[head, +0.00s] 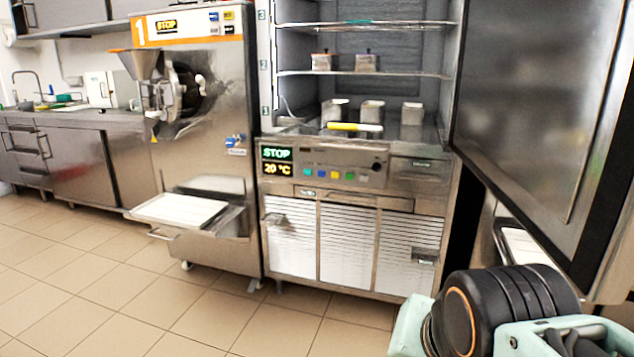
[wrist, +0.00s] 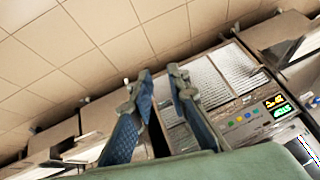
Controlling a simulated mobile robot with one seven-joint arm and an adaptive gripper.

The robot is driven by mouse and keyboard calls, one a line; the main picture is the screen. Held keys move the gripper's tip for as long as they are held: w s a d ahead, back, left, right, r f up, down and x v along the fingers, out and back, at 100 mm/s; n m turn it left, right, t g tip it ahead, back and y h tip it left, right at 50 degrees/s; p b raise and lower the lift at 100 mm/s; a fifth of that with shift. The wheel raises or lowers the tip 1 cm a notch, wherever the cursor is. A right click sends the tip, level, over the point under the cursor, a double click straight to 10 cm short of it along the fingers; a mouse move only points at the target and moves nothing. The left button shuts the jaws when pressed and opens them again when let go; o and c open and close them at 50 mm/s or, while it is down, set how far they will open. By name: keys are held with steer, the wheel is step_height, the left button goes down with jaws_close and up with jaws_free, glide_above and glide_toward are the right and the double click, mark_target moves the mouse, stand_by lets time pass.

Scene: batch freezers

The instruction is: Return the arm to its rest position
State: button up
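My gripper (wrist: 160,73) shows in the wrist view. Its two fingers with blue pads stand apart with a gap between the tips, and nothing is held between them. The fingers point away from the wrist camera toward floor and machine fronts, apparently touching nothing. In the head view, part of my arm (head: 500,310), black and mint green, fills the lower right corner. The gripper itself is outside the head view.
A freezer cabinet (head: 345,190) stands open, its door (head: 545,110) swung out near my arm. Inside are metal containers (head: 372,111) and a yellow-handled tool (head: 355,127). Machine 1 (head: 205,160) has a protruding tray (head: 180,209). Tiled floor (head: 120,290) is clear at left.

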steer(key=shift+s+r+n, duration=0.25)
steer(key=shift+s+n, duration=0.05)
steer(key=shift+s+d, duration=0.1)
step_height(320, 180, up, 37)
steer(key=s+n+g+p, duration=0.1)
steer(key=n+p, duration=0.3)
steer(key=p, duration=3.4)
steer(key=shift+s+d+r, duration=0.2)
steer(key=shift+s+d, duration=0.15)
steer(key=shift+s, duration=0.35)
